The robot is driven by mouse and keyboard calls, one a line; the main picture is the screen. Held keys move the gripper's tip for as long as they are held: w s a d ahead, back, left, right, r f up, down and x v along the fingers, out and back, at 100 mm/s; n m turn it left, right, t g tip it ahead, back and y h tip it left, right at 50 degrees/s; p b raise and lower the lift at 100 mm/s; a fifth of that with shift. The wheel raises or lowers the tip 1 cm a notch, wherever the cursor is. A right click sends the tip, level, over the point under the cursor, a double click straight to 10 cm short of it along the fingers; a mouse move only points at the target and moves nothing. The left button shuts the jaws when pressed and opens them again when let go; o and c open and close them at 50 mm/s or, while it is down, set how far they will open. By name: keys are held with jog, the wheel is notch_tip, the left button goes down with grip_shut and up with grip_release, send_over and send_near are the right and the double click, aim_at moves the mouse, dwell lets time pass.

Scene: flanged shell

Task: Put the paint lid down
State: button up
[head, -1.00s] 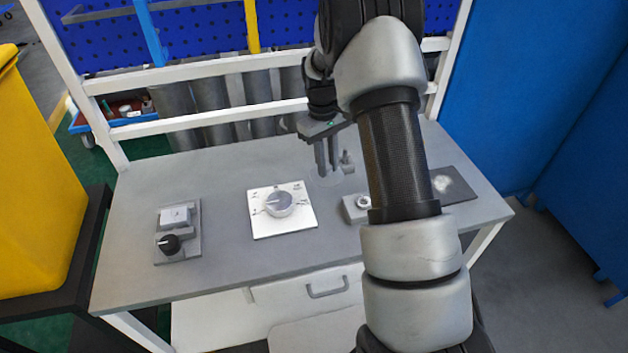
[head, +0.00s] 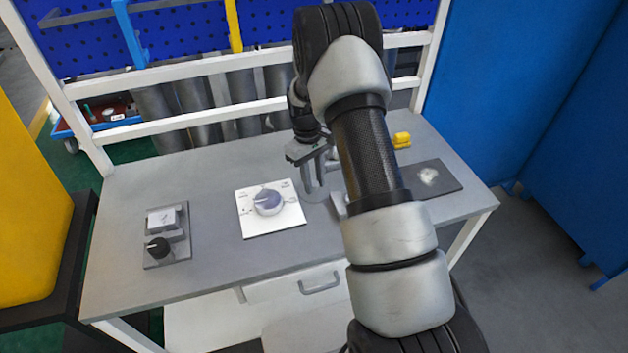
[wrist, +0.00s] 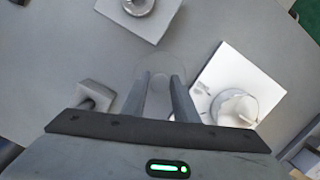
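The paint lid appears to be a pale, see-through grey disc (head: 318,197) at my fingertips, low over the grey table. It also shows faintly in the wrist view (wrist: 168,66), just past the fingertips. My gripper (head: 314,192) points down, its two fingers a small gap apart. The disc has moved along with the fingers, so they look shut on it. The part between the fingers is hard to make out. I cannot tell whether the disc touches the table.
A white plate with a round dial (head: 268,203) lies left of my gripper. A grey unit with a black knob (head: 160,248) is farther left. A dark mat (head: 445,178) and a yellow object (head: 401,140) are at the right. In the wrist view, a small grey block (wrist: 96,92) stands left of the fingers.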

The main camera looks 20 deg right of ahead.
jog(key=shift+o, duration=1.1)
